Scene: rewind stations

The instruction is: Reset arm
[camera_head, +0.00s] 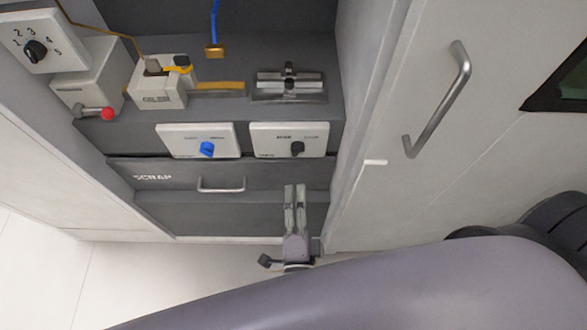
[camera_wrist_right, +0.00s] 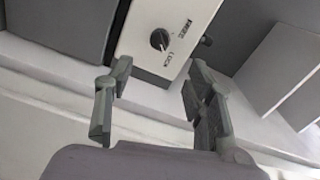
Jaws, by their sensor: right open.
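My right gripper (camera_head: 295,188) hangs in front of the dark cabinet, right of the SCRAP drawer handle and below the black-knob panel in the head view. In the right wrist view its two fingers (camera_wrist_right: 160,78) stand well apart with nothing between them. A white panel with a black knob (camera_wrist_right: 159,39) shows beyond the fingertips there. My right arm fills the lower right of the head view. My left gripper is in neither view.
The SCRAP drawer (camera_head: 155,178) has a metal handle (camera_head: 221,186). Above it are a blue-knob panel (camera_head: 200,141) and a black-knob panel (camera_head: 290,140). A grey clamp-like fixture (camera_head: 289,87) and a white device (camera_head: 157,88) stand on the shelf. A white door (camera_head: 395,190) is at right.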

